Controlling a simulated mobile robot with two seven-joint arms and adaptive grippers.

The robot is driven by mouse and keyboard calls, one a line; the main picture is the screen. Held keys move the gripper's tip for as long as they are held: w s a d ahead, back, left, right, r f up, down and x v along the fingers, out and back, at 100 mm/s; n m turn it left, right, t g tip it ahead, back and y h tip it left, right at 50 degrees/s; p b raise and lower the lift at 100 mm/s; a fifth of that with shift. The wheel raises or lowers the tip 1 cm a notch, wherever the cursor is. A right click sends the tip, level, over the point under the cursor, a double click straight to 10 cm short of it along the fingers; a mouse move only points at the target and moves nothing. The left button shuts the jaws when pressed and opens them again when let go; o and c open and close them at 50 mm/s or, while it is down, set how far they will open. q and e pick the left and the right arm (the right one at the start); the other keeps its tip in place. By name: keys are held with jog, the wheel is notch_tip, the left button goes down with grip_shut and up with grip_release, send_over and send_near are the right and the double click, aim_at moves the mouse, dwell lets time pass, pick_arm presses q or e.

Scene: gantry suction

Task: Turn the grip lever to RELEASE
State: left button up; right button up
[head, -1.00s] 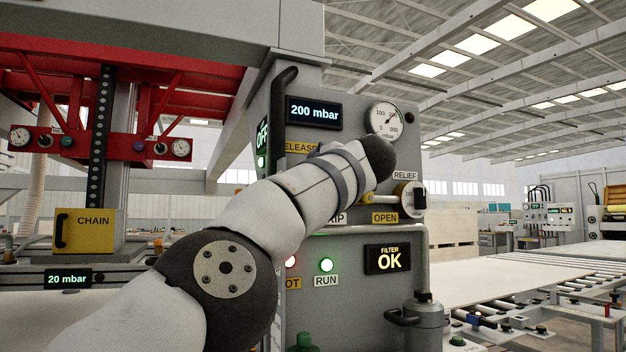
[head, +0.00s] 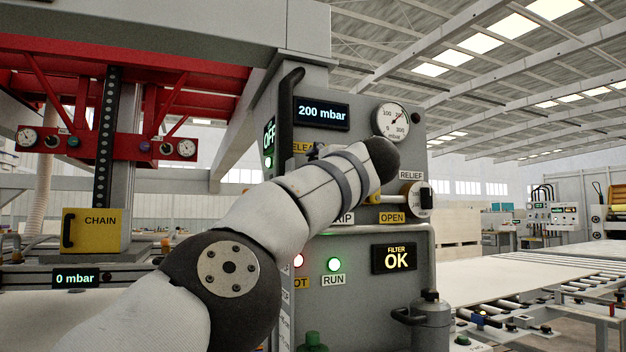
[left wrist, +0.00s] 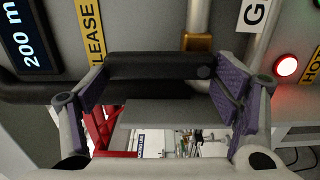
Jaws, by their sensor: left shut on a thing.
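The grip lever (left wrist: 155,66) is a dark bar lying crosswise between the purple finger pads of my left gripper (left wrist: 162,88) in the left wrist view. My left gripper is shut on it. In the head view my own forearm and wrist cover the lever and the fingers. The yellow RELEASE label (head: 301,147) is partly covered at the upper left of my wrist; it also shows in the left wrist view (left wrist: 92,30). The white GRIP label (head: 344,218) is partly covered below the wrist. My right gripper is in neither view.
The grey cabinet (head: 357,150) carries a 200 mbar display (head: 322,113), a round gauge (head: 391,122), a RELIEF knob (head: 419,199) and a FILTER OK display (head: 394,258). A thick dark rail (head: 285,120) runs up its left edge. A lower-left display (head: 75,279) reads 0 mbar.

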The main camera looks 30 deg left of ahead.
pick_arm(q)
jog(key=o, duration=1.7)
jog(key=shift+a, duration=0.1)
jog(key=shift+c, duration=0.2)
jog(key=v, duration=1.2)
